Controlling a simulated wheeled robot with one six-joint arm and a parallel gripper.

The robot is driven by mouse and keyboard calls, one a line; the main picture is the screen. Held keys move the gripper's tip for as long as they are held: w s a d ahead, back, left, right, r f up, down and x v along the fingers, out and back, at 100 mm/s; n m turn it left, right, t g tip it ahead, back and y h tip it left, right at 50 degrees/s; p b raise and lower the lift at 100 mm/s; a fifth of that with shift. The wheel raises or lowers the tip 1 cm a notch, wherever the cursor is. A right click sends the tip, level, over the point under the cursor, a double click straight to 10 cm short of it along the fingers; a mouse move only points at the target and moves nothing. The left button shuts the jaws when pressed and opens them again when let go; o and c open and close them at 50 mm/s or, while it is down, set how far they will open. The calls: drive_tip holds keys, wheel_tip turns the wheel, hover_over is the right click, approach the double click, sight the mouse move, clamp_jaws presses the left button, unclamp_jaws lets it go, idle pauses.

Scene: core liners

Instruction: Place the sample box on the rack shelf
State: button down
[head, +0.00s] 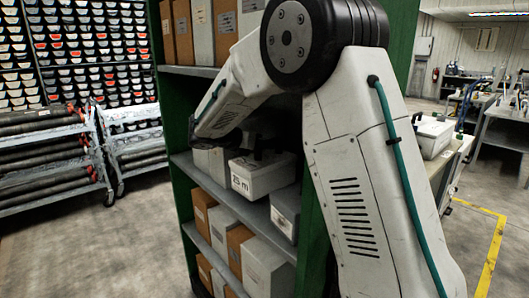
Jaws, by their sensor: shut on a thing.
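The sample box (258,178), white with dark lettering on its front end, is at the middle shelf of the green rack, between the rack's posts. My arm reaches in from the right, and my gripper (262,152) is at the top of the box, dark against the shadow and partly hidden behind my arm. It is shut on the box. The rack shelf (232,202) is a grey board just under the box. I cannot tell whether the box rests fully on it.
Pale boxes stand on the middle shelf left of the sample box, and a grey box (285,212) is to its right. White and brown boxes fill the shelves above and below. A similar white box (432,136) sits on a bench at right. Core racks (50,160) stand left.

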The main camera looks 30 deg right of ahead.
drive_tip(key=shift+f, duration=0.75)
drive_tip(key=shift+w+d+f, duration=0.1)
drive_tip(key=shift+d+f, duration=0.1)
drive_tip(key=shift+f, duration=0.2)
drive_tip(key=c, duration=1.3)
unclamp_jaws()
drive_tip(key=shift+o, duration=0.2)
drive_tip(key=v, duration=1.2)
drive_tip(key=shift+r, duration=0.1)
